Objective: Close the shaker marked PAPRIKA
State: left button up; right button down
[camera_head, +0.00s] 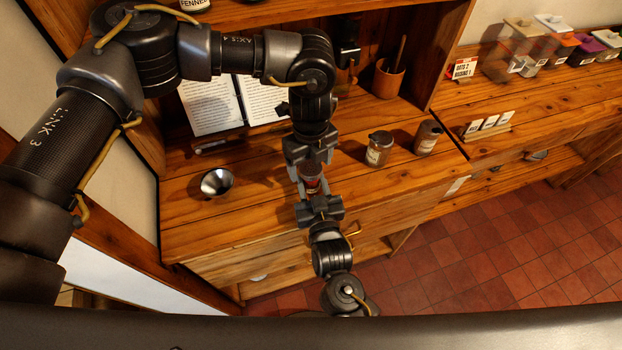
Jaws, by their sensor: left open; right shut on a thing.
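A small reddish shaker with a pale label (312,186) is between my two grippers above the front of the wooden desk. Its marking is too small to read, and its top is hidden by the grippers. My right gripper (316,194) comes from below in the picture and is shut on this shaker. My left gripper (308,172) is open just above it, its fingers on either side of the shaker's upper part; I cannot tell whether they touch. Two more shakers, a near one (379,150) and a far one (427,138), stand to the right; I cannot read their labels.
A metal bowl (216,182) sits on the desk at left. An open book (212,108) leans behind my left arm. A brown cup (387,80) holds a utensil. A card holder (487,127) and several lidded containers stand on the right counter. The desk's front right is clear.

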pick_arm(q)
jog(key=shift+r, duration=0.15)
notch_tip(320, 180, up, 12)
dwell(0.5)
pick_arm(e)
jog(key=c, duration=0.8)
grip_release()
jog(key=shift+o, duration=0.2)
pick_arm(q)
notch_tip(320, 180, down, 3)
jog(key=b, duration=0.2)
jog(key=shift+b, duration=0.35)
pick_arm(e)
jog(key=v, duration=1)
jog(key=shift+s, duration=0.4)
